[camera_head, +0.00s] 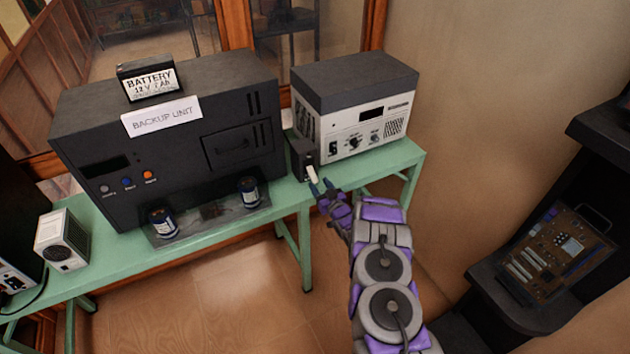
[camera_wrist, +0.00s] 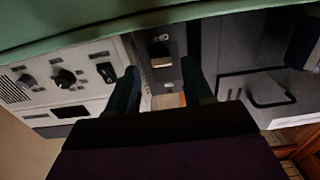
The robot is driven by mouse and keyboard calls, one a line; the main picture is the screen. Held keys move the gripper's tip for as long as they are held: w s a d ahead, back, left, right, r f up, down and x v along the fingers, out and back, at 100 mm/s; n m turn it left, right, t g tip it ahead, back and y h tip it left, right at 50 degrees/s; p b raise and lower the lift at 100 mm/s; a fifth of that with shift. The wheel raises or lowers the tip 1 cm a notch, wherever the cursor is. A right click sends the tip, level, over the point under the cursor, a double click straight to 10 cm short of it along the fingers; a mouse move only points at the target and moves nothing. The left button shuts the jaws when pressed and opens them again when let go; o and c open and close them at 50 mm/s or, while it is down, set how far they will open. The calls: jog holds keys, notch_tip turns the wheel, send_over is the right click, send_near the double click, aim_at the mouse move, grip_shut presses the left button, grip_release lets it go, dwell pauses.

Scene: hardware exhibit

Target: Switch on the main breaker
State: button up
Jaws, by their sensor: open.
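The breaker is a small dark box (camera_head: 301,156) on the green table, between the large black backup unit and the grey-and-white instrument. A pale lever (camera_head: 313,175) sticks out from its front. In the wrist view, which looks upside down, the lever (camera_wrist: 162,62) shows on the dark breaker face, with small marks above and below it, too small to read surely. My gripper (camera_head: 320,187) is open and empty, just in front of and slightly below the lever. In the wrist view, its two fingers (camera_wrist: 160,76) lie either side of the lever's line; contact cannot be told.
The backup unit (camera_head: 165,140) is left of the breaker, with a battery box (camera_head: 148,80) on top and two blue cylinders (camera_head: 250,192) in front. The instrument (camera_head: 352,105) stands close on the right. The green table's front edge (camera_head: 292,207) is near my gripper.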

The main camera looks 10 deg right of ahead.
aim_at(314, 182)
jog(key=x, duration=0.3)
jog(key=shift+w+a+f+b, duration=0.15)
jog(key=shift+a+b, duration=0.15)
jog(key=shift+a, duration=0.2)
jog(key=shift+w+a, duration=0.1)
jog(key=shift+w, duration=0.2)
jog(key=shift+w+d, duration=0.3)
jog(key=shift+w, duration=0.1)
jog(key=shift+a, duration=0.15)
jog(key=shift+c, duration=0.2)
jog(key=shift+a, duration=0.1)
jog(key=c, duration=0.3)
grip_shut()
